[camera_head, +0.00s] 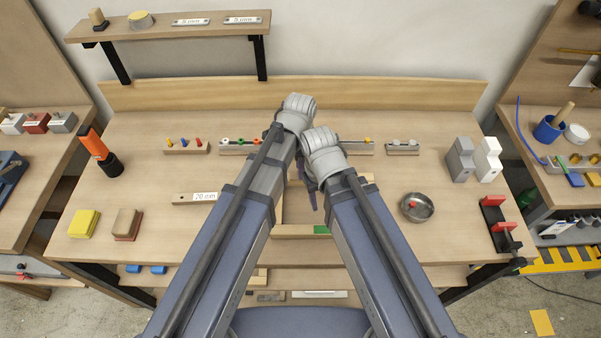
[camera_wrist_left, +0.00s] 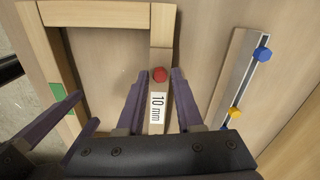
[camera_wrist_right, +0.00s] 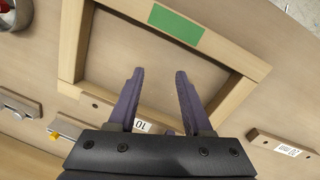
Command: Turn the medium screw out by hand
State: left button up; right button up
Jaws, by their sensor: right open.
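In the left wrist view, a screw with a round red head (camera_wrist_left: 160,74) stands in a wooden bar with a "10 mm" label (camera_wrist_left: 158,105). My left gripper (camera_wrist_left: 159,75) is open, its fingers on either side of the red head, with gaps visible. I cannot tell from its look whether this is the medium screw. My right gripper (camera_wrist_right: 158,72) is open and empty above a wooden frame (camera_wrist_right: 245,88) with a green patch (camera_wrist_right: 176,24). In the head view, my arms hide most of both grippers and the red head.
A rail with a blue head (camera_wrist_left: 262,54) and a yellow head (camera_wrist_left: 235,113) lies beside the bar. A "20 mm" bar (camera_head: 195,198), a small rack (camera_head: 186,150) and a metal dish (camera_head: 416,207) with a red piece lie on the table. My wrists are close together.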

pick_arm(q)
jog(key=m, duration=0.5)
jog(key=shift+m, duration=0.3)
grip_shut()
jog(key=n, duration=0.5)
jog(key=shift+n, duration=0.3)
jog(key=n, duration=0.4)
jog(key=shift+n, duration=0.4)
